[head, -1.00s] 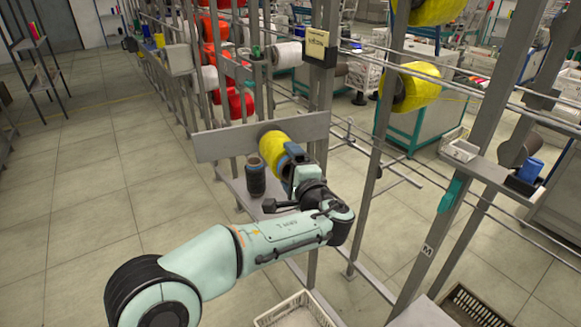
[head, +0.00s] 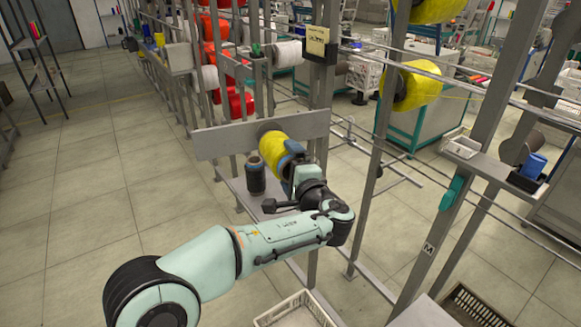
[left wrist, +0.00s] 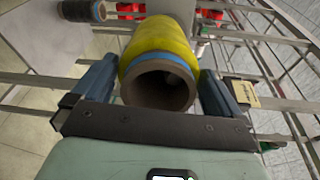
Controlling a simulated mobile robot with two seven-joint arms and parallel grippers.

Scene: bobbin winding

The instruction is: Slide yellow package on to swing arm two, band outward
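The yellow package (head: 272,146) lies on its side in front of a grey plate on the rack (head: 220,143), its far end close to the plate. In the left wrist view the yellow package (left wrist: 160,42) shows its blue band (left wrist: 160,59) and hollow brown end towards my gripper, away from the plate. My left gripper (head: 291,160) has a finger on each side of it; in the left wrist view the gripper (left wrist: 160,78) appears shut on it near the banded end. The swing arm behind the package is hidden; I cannot tell how far the package is on it. My right gripper is out of view.
A dark bobbin (head: 255,175) stands on a grey shelf left of the gripper. Rack posts, one just right of the gripper (head: 318,120), and horizontal rods stand close by. Another yellow package (head: 418,86) hangs further right. A white basket (head: 298,308) is below. Floor at left is clear.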

